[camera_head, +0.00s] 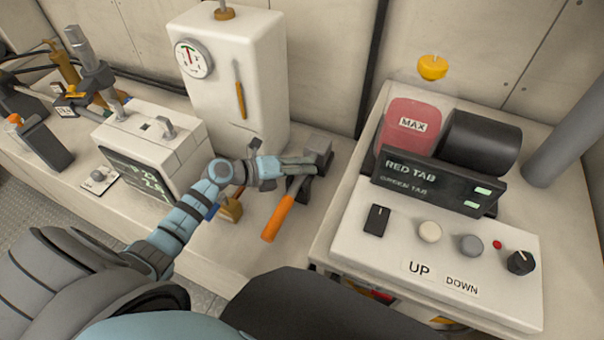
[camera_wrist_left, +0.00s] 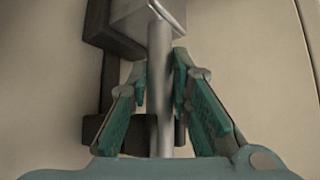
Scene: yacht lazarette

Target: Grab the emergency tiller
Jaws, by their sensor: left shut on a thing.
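The emergency tiller, with an orange grip (camera_head: 278,219) and a grey metal head, lies at a slant on the light bench left of the control box. In the left wrist view its bare metal shaft (camera_wrist_left: 160,75) runs between the fingers up to a grey block. My left gripper (camera_head: 300,168) is shut on the tiller's shaft, between the orange grip and the head, and hides part of it. In the left wrist view the teal-padded fingers (camera_wrist_left: 168,100) stand on both sides of the shaft. My right gripper is not in view.
A control box (camera_head: 345,245) with UP and DOWN buttons stands right of the tiller. A white tank with a gauge (camera_head: 265,70) rises behind. A white box with a display (camera_head: 165,150) is to the left.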

